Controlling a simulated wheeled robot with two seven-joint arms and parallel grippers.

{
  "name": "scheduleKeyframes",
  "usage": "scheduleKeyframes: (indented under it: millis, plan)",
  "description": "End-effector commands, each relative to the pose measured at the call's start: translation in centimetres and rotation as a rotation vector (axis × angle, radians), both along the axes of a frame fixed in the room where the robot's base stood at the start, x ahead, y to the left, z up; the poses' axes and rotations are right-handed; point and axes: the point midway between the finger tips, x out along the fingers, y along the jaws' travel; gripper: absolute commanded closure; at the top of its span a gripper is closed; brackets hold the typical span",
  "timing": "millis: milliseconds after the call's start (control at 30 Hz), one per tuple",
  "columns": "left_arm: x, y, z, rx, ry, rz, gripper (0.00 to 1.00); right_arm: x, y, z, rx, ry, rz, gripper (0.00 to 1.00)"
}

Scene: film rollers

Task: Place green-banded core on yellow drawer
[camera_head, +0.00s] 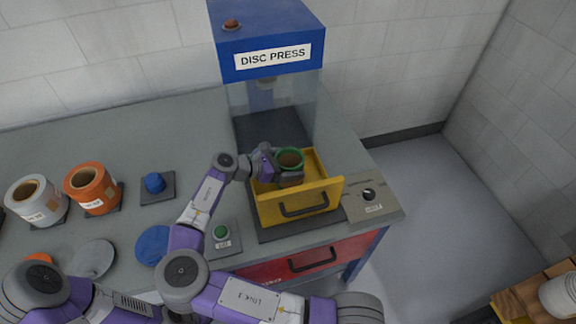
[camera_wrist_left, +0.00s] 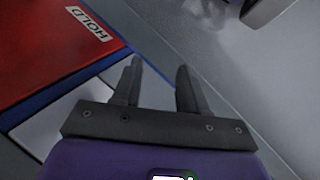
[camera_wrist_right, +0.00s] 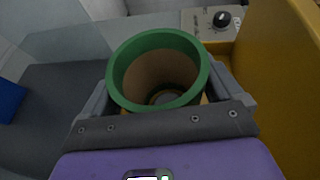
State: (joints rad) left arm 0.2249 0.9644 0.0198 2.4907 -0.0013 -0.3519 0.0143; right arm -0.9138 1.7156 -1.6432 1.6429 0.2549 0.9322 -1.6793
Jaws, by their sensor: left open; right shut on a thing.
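The green-banded core (camera_head: 289,155) is a hollow brown tube with a green rim, at the back left part of the open yellow drawer (camera_head: 328,190). My right gripper (camera_head: 288,174) is shut on it. In the right wrist view the core (camera_wrist_right: 158,72) stands between the fingers with its opening facing the camera, and the drawer's yellow wall (camera_wrist_right: 285,75) is at the right. I cannot tell whether its base touches the drawer floor. My left gripper (camera_wrist_left: 159,68) is open and empty, with a red surface labelled HOLD at its left in that view.
The blue disc press (camera_head: 270,30) stands behind the drawer. A knob panel (camera_head: 368,207) is at its right, a green button (camera_head: 221,232) at its left. An orange roll (camera_head: 92,188) and a white roll (camera_head: 37,202) stand at left. A red drawer (camera_head: 285,268) is below.

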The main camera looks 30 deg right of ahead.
Motion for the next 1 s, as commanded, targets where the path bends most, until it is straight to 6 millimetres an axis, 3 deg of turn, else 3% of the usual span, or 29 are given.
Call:
scheduleKeyframes:
  millis: [367, 400, 733, 1000]
  plan:
    - [0.0, 0.0, 0.2, 0.0, 0.0, 0.0, 0.57, 0.0, 0.0, -0.3, 0.0, -0.001, 0.0, 0.41]
    - [0.0, 0.0, 0.1, 0.0, 0.0, 0.0, 0.57, 0.0, 0.0, -0.3, 0.0, -0.002, -0.001, 0.0]
    - [0.0, 0.0, 0.0, 0.0, 0.0, 0.0, 0.57, 0.1, 0.2, 0.1, 0.001, -0.002, 0.001, 0.0]
    - [0.0, 0.0, 1.2, 0.0, 0.0, 0.0, 0.57, 0.5, 4.9, 2.2, 0.004, -0.004, 0.005, 0.0]
